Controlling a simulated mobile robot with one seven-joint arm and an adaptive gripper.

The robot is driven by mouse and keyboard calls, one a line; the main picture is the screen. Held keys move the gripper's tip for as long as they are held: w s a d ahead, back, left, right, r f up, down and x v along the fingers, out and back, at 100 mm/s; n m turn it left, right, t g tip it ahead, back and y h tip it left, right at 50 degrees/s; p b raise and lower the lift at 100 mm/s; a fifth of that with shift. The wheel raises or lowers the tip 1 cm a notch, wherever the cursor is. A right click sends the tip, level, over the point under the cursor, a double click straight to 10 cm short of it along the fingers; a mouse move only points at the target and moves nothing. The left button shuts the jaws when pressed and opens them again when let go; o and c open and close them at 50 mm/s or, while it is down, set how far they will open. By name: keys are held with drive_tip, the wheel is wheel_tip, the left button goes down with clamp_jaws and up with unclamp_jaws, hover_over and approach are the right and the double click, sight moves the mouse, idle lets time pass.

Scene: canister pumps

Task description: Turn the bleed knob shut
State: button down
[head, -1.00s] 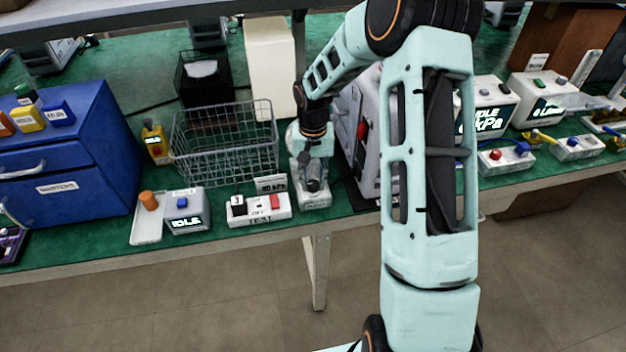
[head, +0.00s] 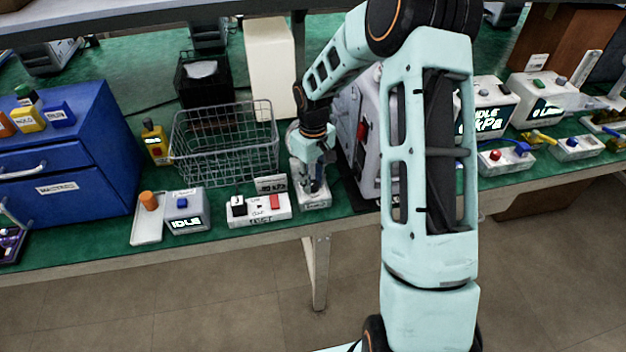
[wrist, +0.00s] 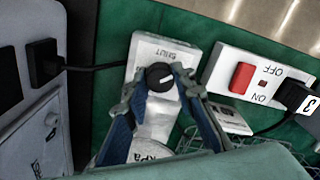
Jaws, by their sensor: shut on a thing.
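The bleed knob (wrist: 159,76) is a round black knob with a white pointer line, on a pale valve block (wrist: 178,49) with the word SHUT printed near its far end. In the wrist view my gripper (wrist: 157,78) has one finger on each side of the knob, shut on it. A round gauge face marked with PA letters is partly hidden between the fingers. In the head view my gripper (head: 313,184) points down onto the same block (head: 315,203) at the bench's front edge; the knob is hidden there by the fingers.
A power strip (head: 260,209) with a red switch lies just left of the block, and a wire basket (head: 225,150) stands behind it. A large grey machine (head: 367,150) stands close on the right. Black cables run nearby in the wrist view.

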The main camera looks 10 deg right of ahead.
sight(313, 183)
drive_tip(key=n, duration=0.4)
drive_tip(key=shift+n+p, duration=0.3)
drive_tip(key=shift+p, duration=0.05)
drive_tip(key=shift+n+p, duration=0.6)
drive_tip(key=shift+n, duration=2)
drive_tip(key=c, duration=1.6)
unclamp_jaws()
drive_tip(key=shift+r, duration=0.1)
wheel_tip(313, 183, up, 12)
